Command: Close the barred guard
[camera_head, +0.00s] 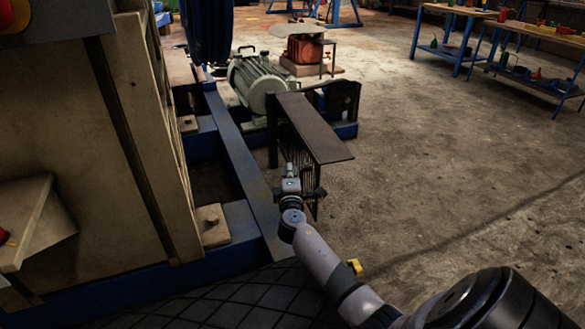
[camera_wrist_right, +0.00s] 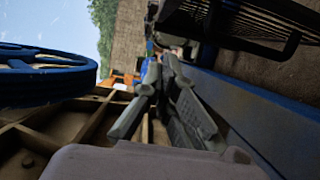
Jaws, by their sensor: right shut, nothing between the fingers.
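The barred guard (camera_head: 325,133) stands beside the blue machine frame in the head view, with a flat brown top plate and dark vertical bars below it. In the right wrist view its dark bars (camera_wrist_right: 270,28) cross the top right. My right gripper (camera_head: 289,170) is in front of the guard's near end, by the bars. In the right wrist view the right gripper (camera_wrist_right: 161,62) has its fingertips together with nothing between them. I cannot tell whether it touches the guard. My left gripper is not in view.
A blue frame beam (camera_head: 240,170) runs along the left of the guard, beside the large beige crusher body (camera_head: 75,140). A grey motor (camera_head: 260,80) stands behind the guard. A blue wheel (camera_wrist_right: 40,77) shows in the wrist view.

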